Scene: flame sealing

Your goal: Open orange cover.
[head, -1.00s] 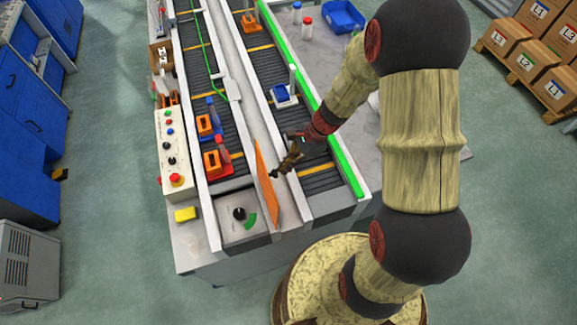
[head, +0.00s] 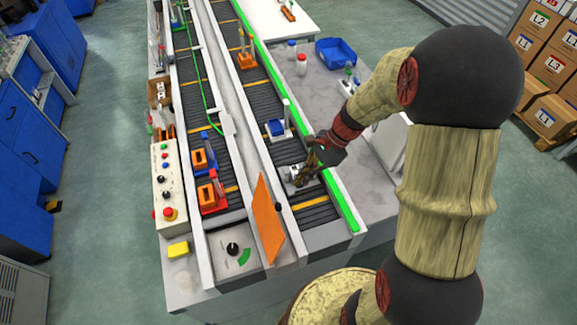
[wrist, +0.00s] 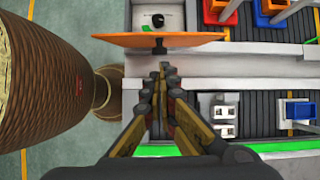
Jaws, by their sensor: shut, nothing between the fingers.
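The orange cover (head: 268,220) stands raised on edge at the right side of the dial panel (head: 222,249), at the near end of the left conveyor. The panel with its black knob (head: 233,249) is uncovered. In the wrist view the cover (wrist: 185,41) shows as a thin, wide band at the top, with the knob (wrist: 159,19) beyond it. My gripper (head: 302,182) is over the right conveyor, apart from the cover. In the wrist view my gripper's fingertips (wrist: 165,68) are together and empty, pointing toward the cover.
A small grey-white block (wrist: 223,128) sits on the right conveyor close to my gripper. A blue holder (head: 275,128) stands farther up that belt. Orange parts (head: 210,196) stand on the left conveyor. A control box (head: 167,185) and yellow block (head: 178,249) are at left.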

